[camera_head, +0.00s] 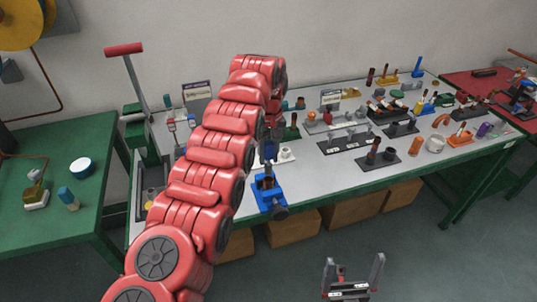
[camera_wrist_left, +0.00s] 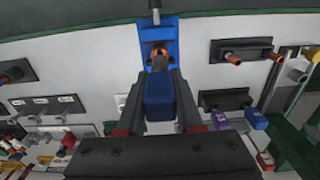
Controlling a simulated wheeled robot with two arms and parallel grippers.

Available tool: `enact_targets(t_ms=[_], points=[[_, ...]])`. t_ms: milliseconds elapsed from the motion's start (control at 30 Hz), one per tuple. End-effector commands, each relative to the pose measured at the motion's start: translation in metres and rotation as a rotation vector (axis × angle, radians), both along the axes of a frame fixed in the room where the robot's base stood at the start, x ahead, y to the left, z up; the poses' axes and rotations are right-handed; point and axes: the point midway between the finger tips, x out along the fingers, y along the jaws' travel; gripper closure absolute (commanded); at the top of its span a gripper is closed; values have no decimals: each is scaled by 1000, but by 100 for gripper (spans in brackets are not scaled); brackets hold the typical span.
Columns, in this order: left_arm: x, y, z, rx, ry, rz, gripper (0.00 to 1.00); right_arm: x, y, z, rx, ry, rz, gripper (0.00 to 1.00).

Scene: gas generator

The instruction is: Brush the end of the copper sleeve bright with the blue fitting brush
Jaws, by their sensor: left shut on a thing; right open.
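My left gripper (camera_wrist_left: 158,100) is shut on the blue fitting brush (camera_wrist_left: 158,88), with a finger on each side of its blue handle. The copper sleeve (camera_wrist_left: 157,46) is upright in the blue vise (camera_wrist_left: 151,27) and shows as an orange-brown rim in the left wrist view. The brush's grey end overlaps the sleeve there; I cannot tell whether it is inside or just above. In the head view the blue vise (camera_head: 268,194) stands at the bench's front edge, below the brush (camera_head: 270,151); my left arm hides part of the gripper. My right gripper (camera_head: 350,277) is open and empty over the floor.
Several racks and fittings crowd the grey bench (camera_head: 335,190) to the right of the vise. A green table (camera_head: 45,215) stands at the left and a red-topped table (camera_head: 465,82) at the right. Cardboard boxes (camera_head: 293,227) sit beneath the bench.

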Motion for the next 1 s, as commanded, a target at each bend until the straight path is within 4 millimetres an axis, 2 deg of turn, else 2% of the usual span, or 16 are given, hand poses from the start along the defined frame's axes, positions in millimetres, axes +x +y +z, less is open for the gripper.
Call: enact_targets(t_ms=[367, 733, 1000], points=[[0, 0, -1, 0, 0, 1, 100, 0, 0, -1, 0, 0, 0, 0], [0, 0, -19, 0, -2, 59, 100, 0, 0, -21, 0, 0, 0, 0], [0, 0, -18, 0, -1, 66, 100, 0, 0, -20, 0, 0, 0, 0]])
